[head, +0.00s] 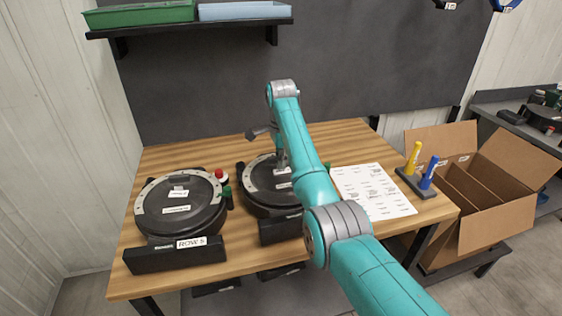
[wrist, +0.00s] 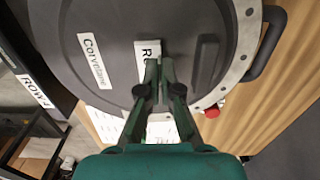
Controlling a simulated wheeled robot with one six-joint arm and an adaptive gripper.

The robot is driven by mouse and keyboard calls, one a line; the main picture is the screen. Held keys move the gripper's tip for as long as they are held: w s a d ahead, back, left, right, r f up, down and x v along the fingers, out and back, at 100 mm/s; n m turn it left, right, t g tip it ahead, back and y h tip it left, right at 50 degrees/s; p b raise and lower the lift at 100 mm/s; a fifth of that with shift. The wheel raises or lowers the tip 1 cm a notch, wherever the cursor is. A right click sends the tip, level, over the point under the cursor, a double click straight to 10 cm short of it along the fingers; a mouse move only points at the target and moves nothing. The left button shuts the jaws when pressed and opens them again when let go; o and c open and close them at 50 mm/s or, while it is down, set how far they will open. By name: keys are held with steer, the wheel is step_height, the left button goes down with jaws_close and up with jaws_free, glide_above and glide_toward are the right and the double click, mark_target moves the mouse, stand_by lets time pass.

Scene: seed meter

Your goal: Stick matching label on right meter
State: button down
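The right meter (head: 262,201) is a black round drum with a grey rim, partly hidden behind my arm. It fills much of the wrist view (wrist: 105,25). A white label reading "Corvelane" (wrist: 94,61) lies on its lid. Another white label, showing an "R" (wrist: 147,50), is at the lid's middle, partly covered by my fingers. My gripper (wrist: 159,66) is over the lid with its fingertips close together at that label. I cannot tell whether they pinch it. The label sheet (head: 372,190) lies on the table to the right.
The left meter (head: 182,205) stands on the table with a "ROW 5" plate (head: 191,242) in front. A holder with a yellow marker (head: 412,158) and a blue marker (head: 429,172) is at the table's right edge. An open cardboard box (head: 485,190) stands further right. A shelf (head: 190,29) hangs above.

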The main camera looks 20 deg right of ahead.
steer(key=shift+f, duration=0.3)
stand_by(0.5)
steer(key=c, duration=1.2)
jaws_free()
steer(key=shift+c, duration=0.2)
steer(key=shift+a, duration=0.1)
